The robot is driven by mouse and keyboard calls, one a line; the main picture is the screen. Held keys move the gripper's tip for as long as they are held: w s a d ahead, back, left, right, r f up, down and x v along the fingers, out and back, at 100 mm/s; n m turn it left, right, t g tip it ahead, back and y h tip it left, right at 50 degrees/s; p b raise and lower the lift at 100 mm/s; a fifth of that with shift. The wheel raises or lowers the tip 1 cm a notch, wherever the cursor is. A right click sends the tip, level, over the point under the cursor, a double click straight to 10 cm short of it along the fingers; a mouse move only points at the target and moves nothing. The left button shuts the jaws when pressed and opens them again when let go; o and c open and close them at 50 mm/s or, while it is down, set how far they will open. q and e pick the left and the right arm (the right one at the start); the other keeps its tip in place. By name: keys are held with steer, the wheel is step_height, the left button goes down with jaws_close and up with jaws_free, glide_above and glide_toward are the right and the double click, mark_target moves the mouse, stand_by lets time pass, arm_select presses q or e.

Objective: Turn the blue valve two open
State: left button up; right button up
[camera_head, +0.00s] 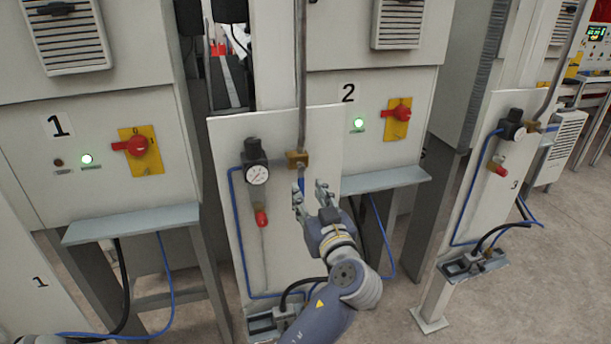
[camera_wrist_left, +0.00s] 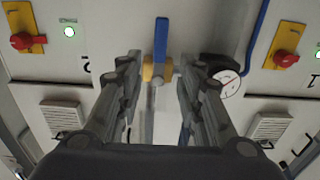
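The blue valve's handle (camera_head: 301,184) hangs down below a brass fitting (camera_head: 297,160) on the vertical pipe of panel 2. In the left wrist view the blue handle (camera_wrist_left: 161,45) stands upright in the picture, beside the brass body (camera_wrist_left: 149,72). My left gripper (camera_head: 312,196) is open in front of the panel, just right of and below the valve. In the wrist view its fingers (camera_wrist_left: 158,66) lie on either side of the valve, with gaps to both. No contact shows. My right gripper is not in view.
A pressure gauge (camera_head: 257,174) and a red-handled valve (camera_head: 262,218) sit left of the blue valve. A grey shelf (camera_head: 385,180) juts out to the right. Blue hoses run along the panel. Panel 3 (camera_head: 486,190) stands farther right, with open floor (camera_head: 555,250) beyond.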

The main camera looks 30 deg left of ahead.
mark_target(302, 181)
arm_select(q)
steer(key=p+x, duration=0.2)
steer(key=x, duration=0.4)
steer(key=shift+r, duration=0.1)
steer(key=shift+w+a, duration=0.4)
steer(key=shift+a, duration=0.05)
jaws_close()
